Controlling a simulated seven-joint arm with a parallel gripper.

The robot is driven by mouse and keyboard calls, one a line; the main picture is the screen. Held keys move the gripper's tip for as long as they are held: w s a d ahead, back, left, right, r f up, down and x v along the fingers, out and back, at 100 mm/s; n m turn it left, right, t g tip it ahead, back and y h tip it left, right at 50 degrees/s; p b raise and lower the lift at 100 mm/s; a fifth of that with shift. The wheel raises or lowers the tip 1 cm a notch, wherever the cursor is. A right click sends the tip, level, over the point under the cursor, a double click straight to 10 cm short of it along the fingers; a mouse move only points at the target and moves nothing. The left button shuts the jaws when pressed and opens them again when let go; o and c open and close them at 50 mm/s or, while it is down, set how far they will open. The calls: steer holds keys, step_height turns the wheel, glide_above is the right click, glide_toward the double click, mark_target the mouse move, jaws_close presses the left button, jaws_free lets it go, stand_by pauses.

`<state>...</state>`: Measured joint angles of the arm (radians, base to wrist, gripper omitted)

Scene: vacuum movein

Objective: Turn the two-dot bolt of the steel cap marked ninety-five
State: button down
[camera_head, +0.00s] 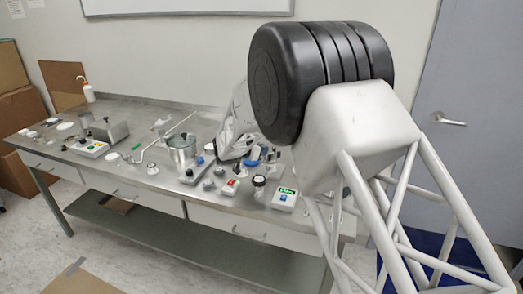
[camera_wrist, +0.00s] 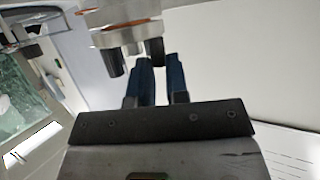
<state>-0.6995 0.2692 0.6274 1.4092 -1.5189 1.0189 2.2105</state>
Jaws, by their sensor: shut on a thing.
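A steel cap (camera_wrist: 128,35) with an orange band fills the top middle of the wrist view. Black bolts stick out from its face: one bolt (camera_wrist: 114,64) stands free at the left, and another bolt (camera_wrist: 155,50) meets my fingertips. My gripper (camera_wrist: 158,62), with blue fingers, is shut on this second bolt. The fingers hide much of it. I cannot make out its dots or the number on the cap. In the head view my arm covers this spot, and I cannot pick out the cap there.
A steel bench (camera_head: 225,201) runs along the wall. A white bottle (camera_head: 88,91) stands at the back left.

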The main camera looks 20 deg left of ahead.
steer(key=shift+d+n+y, duration=0.1)
steer(key=shift+n+y, duration=0.2)
steer(key=shift+d+r+n+t+y, duration=0.15)
steer(key=shift+n+t+y, duration=0.25)
steer(key=shift+n+y, duration=0.55)
steer(key=shift+d+f+n+t+y, duration=0.1)
steer(key=shift+n+t+y, duration=0.3)
steer(key=shift+n+y, duration=0.55)
steer(key=c, duration=1.4)
jaws_free()
steer(key=shift+a+m+h, duration=0.1)
steer(key=shift+m+h, duration=0.4)
steer(key=shift+m, duration=0.1)
steer(key=shift+a+m+g+h, duration=0.2)
steer(key=shift+m+g+h, duration=0.5)
steer(key=shift+m+h, duration=0.65)
steer(key=shift+m+h, duration=0.25)
steer(key=shift+h, duration=0.1)
